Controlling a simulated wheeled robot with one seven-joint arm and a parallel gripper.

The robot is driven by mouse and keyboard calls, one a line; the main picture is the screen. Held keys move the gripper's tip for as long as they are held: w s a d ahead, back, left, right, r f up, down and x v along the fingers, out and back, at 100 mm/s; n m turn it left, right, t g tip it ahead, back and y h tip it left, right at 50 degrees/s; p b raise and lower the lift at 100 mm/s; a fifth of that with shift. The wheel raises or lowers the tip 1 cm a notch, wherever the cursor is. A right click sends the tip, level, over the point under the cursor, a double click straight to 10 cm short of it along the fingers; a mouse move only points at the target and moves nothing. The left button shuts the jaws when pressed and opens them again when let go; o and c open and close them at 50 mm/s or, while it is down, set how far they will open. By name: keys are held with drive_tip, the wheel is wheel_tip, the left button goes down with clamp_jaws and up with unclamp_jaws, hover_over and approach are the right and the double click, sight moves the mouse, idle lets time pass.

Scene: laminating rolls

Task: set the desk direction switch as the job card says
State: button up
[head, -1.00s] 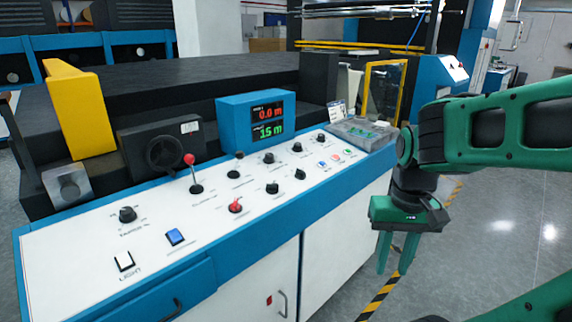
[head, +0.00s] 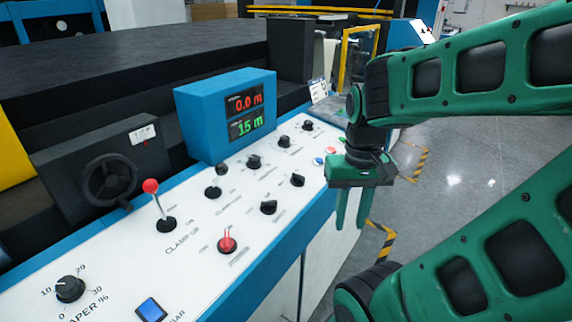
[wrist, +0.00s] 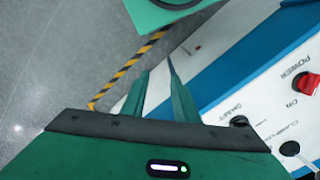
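The white control desk (head: 205,262) carries several black rotary knobs, among them one in the back row (head: 254,162) and one in the front row (head: 269,207). Their labels are too small to read, so I cannot tell which is the direction switch. A red switch (head: 227,244) is nearer; the wrist view shows a red switch (wrist: 307,84) beside "POWER" and "ON". A small white card (head: 317,90) stands at the desk's far end, its text unreadable. My gripper (head: 351,226) is open and empty, fingers down, beside the desk's right front edge, touching no control.
A red-balled lever (head: 151,187) labelled "CLAMP UP" rises from the desk's left part. A blue display box (head: 222,148) shows 0.0 m and 15 m. A taper knob (head: 70,288) is at the near left. Open floor (head: 465,180) lies to the right.

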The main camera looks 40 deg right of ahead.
drive_tip(key=shift+d, duration=0.2)
drive_tip(key=n, duration=1)
approach(298, 174)
wheel_tip(298, 174, down, 8)
drive_tip(key=shift+s+a+f, duration=0.1)
drive_tip(key=shift+s, duration=0.05)
clamp_jaws()
